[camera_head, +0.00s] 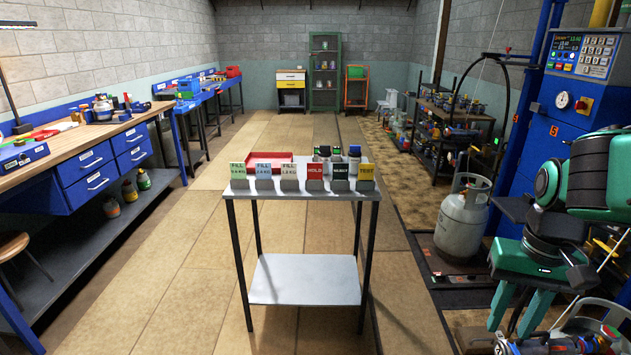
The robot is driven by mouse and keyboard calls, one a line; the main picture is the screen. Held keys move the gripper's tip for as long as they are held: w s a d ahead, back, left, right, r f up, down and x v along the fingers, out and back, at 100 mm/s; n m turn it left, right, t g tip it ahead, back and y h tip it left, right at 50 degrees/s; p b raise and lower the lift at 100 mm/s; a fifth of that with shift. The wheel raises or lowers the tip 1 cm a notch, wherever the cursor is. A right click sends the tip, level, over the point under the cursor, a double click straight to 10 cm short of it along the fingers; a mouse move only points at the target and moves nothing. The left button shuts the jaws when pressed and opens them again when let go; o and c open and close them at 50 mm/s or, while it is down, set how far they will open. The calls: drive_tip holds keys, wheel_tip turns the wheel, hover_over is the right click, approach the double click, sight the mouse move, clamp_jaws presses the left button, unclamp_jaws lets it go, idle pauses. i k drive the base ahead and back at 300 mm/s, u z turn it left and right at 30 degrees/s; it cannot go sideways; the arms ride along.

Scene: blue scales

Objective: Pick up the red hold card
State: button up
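The red card marked HOLD (316,171) stands upright in a grey holder (315,186) near the front edge of a small grey table (330,196). It is in a row of cards, between a pale fill card (290,172) on its left and a dark green card marked REJECT (341,170) on its right. My gripper (512,322) hangs at the lower right, fingers pointing down and apart. It looks open and empty, well to the right of the table and away from the card.
A yellow card (366,172) ends the row. A gas cylinder (463,220) stands between the table and my arm. A workbench (80,150) lines the left; the floor around the table is mostly clear.

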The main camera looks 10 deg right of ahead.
sight(314, 170)
drive_tip(key=u, duration=2.05)
drive_tip(key=i, duration=1.55)
drive_tip(key=z, duration=2.75)
